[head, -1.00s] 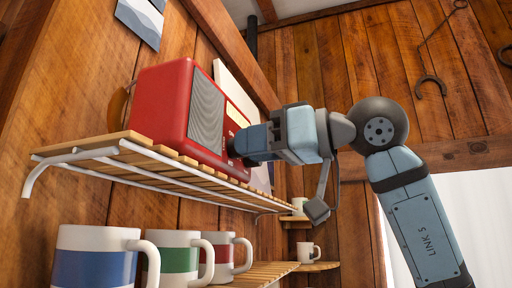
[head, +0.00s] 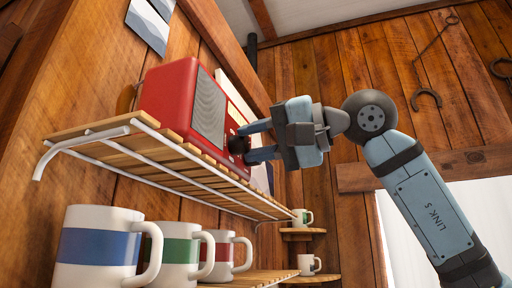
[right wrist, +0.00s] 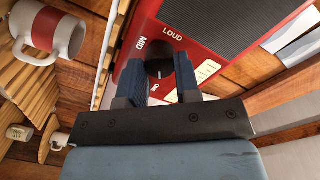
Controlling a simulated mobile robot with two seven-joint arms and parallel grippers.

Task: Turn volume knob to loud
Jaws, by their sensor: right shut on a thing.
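A red radio (head: 186,100) with a grey speaker grille stands on a slatted wall shelf. Its black volume knob (right wrist: 158,58) is on the front panel; the words LOUD and MID are printed beside it in the right wrist view. A small light mark shows on the knob's lower part, toward a partly hidden label near the fingers. My right gripper (head: 246,143) is at the radio's front, and its two fingers are shut on the knob, one on each side. It also shows in the right wrist view (right wrist: 159,68). My left gripper is not in view.
The slatted shelf (head: 75,125) has a white wire frame with a raised front rail. Below it, mugs with blue (head: 98,247), green (head: 182,252) and red (head: 222,254) bands stand close together. Small corner shelves (head: 302,230) hold more mugs. The space right of the radio is open.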

